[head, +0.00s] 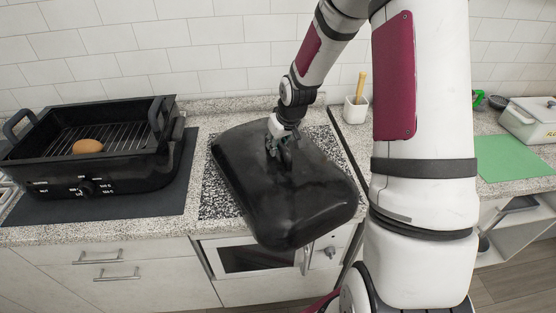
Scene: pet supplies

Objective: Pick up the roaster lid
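The black, rounded roaster lid (305,205) is in the middle of the head view. It is tilted, with its near end reaching out over the counter's front edge. My gripper (281,152) is at the top of the lid, where the handle would be. The fingers look closed around the handle, but the handle itself is mostly hidden by them. The black roaster base (130,178) stands on the counter to the left, open on top, with a wire rack and a brown potato-like item (87,146) inside.
A dark mat (150,205) lies under the roaster. A speckled dark panel (222,203) lies under the lid. A white pot with a wooden handle (356,108) stands behind. A green mat (513,157) and a white lidded container (530,120) are at the right.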

